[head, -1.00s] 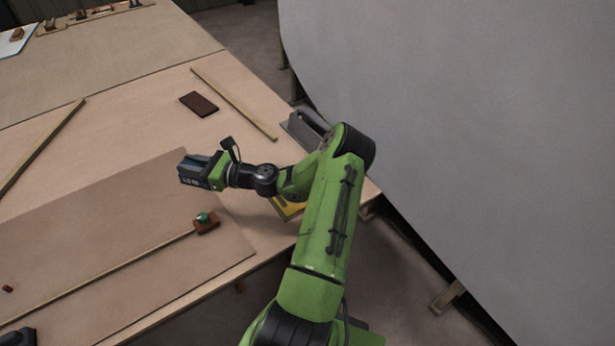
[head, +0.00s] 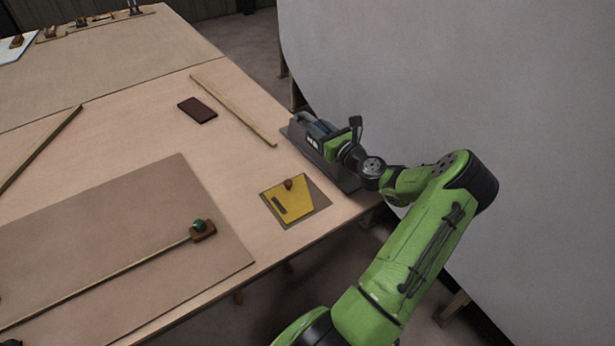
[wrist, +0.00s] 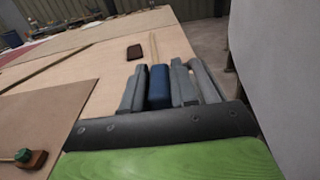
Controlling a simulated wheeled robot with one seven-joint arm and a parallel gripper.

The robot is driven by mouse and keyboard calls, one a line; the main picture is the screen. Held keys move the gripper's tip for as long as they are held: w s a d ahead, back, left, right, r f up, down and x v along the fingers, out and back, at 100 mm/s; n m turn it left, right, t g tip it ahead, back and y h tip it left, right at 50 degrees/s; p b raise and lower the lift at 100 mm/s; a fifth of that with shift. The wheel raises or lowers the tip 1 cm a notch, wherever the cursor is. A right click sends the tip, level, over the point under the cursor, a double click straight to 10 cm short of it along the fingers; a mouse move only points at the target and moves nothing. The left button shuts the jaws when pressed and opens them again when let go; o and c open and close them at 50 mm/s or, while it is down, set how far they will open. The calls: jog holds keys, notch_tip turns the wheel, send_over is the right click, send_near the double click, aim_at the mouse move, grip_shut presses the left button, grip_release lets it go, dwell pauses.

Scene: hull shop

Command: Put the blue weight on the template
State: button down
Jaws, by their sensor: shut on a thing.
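The blue weight (wrist: 160,88) shows in the wrist view between the two grey fingers of my gripper (wrist: 158,78). My gripper is shut on it. In the head view my gripper (head: 308,127) is low over a grey tray (head: 347,181) at the table's right edge, and the weight is hidden there. I cannot tell whether the weight still touches the tray. A yellow plate (head: 297,209), which looks like the template, lies flat on a brownish sheet left of and nearer than the gripper. It bears a small brown knob and a dark bar.
A dark brown block (head: 198,110) and a wooden strip (head: 235,108) lie beyond the template. A large brown board (head: 110,240) carries a long batten with a green-topped brown piece (head: 202,229) at its end. A big pale curved hull (head: 470,90) stands close on the right.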

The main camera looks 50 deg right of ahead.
notch_tip(320, 180, down, 15)
jog(key=b, duration=0.4)
jog(key=shift+b, duration=0.35)
jog(key=shift+f, duration=0.1)
jog(key=c, duration=1.2)
grip_release()
jog(key=shift+f, duration=0.1)
jog(key=shift+o, duration=0.2)
jog(key=shift+r, duration=0.2)
jog(key=p+v, duration=0.2)
jog(key=v, duration=1)
jog(key=shift+a, duration=0.1)
